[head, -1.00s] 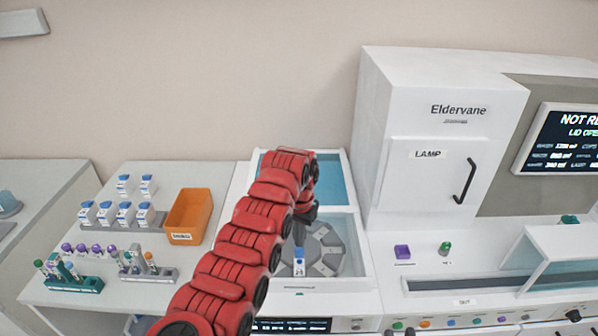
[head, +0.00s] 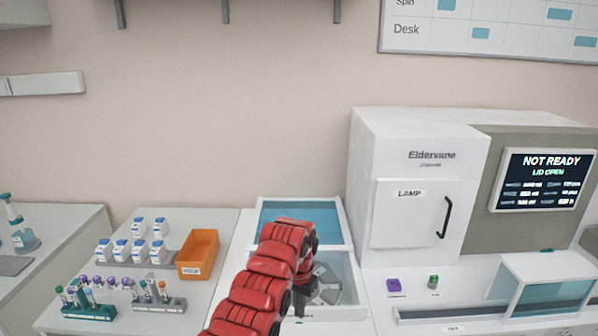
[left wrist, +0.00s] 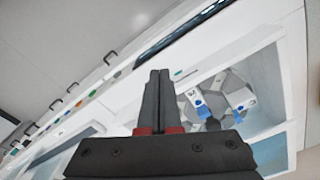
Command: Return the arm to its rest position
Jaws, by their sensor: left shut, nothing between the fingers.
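My left arm (head: 262,280) is red and segmented. In the head view it rises from the bottom and bends over an open white machine bay. The left gripper shows in the left wrist view (left wrist: 158,78), its two dark fingers pressed together with nothing between them. In the head view it is mostly hidden behind the arm. A grey carousel (head: 325,291) lies in the bay under the arm, partly covered. The carousel also shows in the left wrist view (left wrist: 232,82), right of the fingers, with white and blue items on it. My right gripper is not in view.
An orange bin (head: 199,254), several blue-capped bottles (head: 122,250) and tube racks (head: 90,311) stand left of the bay. A white lamp cabinet (head: 405,215) rises to its right, beside a screen (head: 543,180) reading NOT READY, LID OPEN.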

